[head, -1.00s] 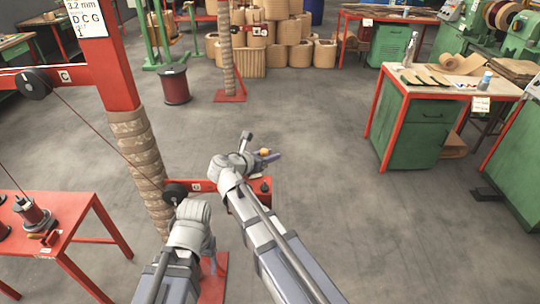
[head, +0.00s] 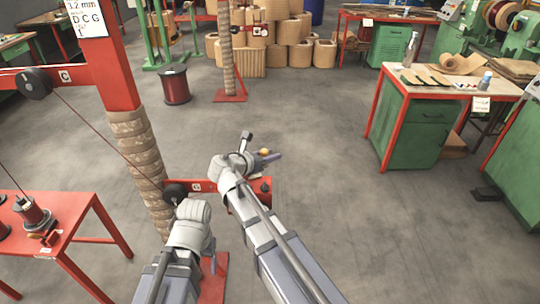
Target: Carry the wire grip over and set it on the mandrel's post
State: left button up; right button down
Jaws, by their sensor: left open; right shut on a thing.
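My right gripper (head: 256,146) reaches furthest forward over the floor, right of the wrapped column. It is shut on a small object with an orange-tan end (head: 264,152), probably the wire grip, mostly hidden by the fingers. My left gripper (head: 212,264) is open and points down near the column's red foot, mostly hidden by its own wrist. I see nothing in it. A dark-topped spool with an upright post (head: 33,212) stands on the red table at left. I cannot tell whether this is the mandrel. The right gripper is well apart from it.
The wrapped column (head: 135,150) stands close beside my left arm, with a red bracket (head: 204,186) and a slanting dark wire. The red table (head: 75,215) is at left. A green cabinet bench (head: 415,130) is at right. The middle floor is clear.

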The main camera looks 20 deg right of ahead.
jog(key=shift+n+t+y, duration=1.3)
jog(key=shift+n+y, duration=0.55)
jog(key=shift+n, duration=0.1)
jog(key=shift+n+t+y, duration=1.3)
jog(key=shift+n+y, duration=0.55)
jog(key=shift+n, duration=0.1)
